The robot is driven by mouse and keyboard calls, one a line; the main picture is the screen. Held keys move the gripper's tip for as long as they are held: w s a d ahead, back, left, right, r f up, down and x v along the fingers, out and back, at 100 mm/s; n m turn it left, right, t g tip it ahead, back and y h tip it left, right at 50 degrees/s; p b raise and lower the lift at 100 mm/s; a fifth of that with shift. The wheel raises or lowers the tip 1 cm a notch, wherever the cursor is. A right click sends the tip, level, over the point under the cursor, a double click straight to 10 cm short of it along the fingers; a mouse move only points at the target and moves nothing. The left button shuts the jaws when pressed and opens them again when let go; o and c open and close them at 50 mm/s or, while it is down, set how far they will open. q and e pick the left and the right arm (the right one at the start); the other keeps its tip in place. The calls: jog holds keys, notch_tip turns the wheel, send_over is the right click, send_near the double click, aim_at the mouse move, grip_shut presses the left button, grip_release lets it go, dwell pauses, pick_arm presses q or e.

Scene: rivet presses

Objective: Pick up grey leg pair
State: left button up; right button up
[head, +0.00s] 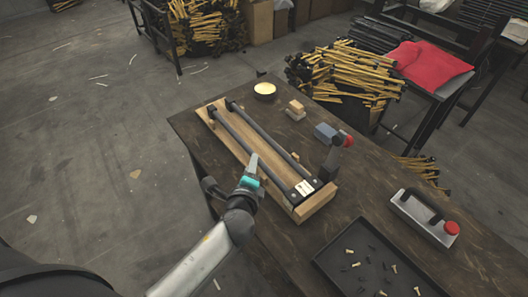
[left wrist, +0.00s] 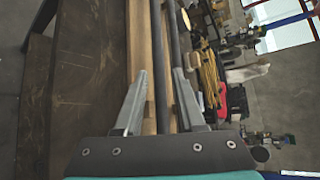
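The grey leg pair (head: 264,134) is two long dark grey tubes lying side by side on a light wooden board (head: 211,123), joined by a dark end piece at the near right. My left gripper (head: 252,163) is over the near tube, around its middle. In the left wrist view the two fingers (left wrist: 160,98) are apart, with dark tube (left wrist: 158,50) running lengthwise between them. I cannot tell whether the fingers touch it. My right gripper is not in view.
The board lies on a dark wooden table (head: 350,205). A small press with a red knob (head: 346,140) stands right of the board. A metal tool with a red knob (head: 425,217) and a black tray of rivets (head: 340,262) lie nearer. A round dish (head: 265,89) is at the back.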

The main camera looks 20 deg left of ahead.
pick_arm(q)
jog(key=x, duration=0.2)
jog(key=b+x, duration=0.1)
jog(key=shift+w+d+f, duration=0.1)
jog(key=shift+w+f, duration=0.2)
jog(key=shift+f, duration=0.1)
jog(key=shift+w+f, duration=0.1)
jog(key=shift+w, duration=0.35)
grip_shut()
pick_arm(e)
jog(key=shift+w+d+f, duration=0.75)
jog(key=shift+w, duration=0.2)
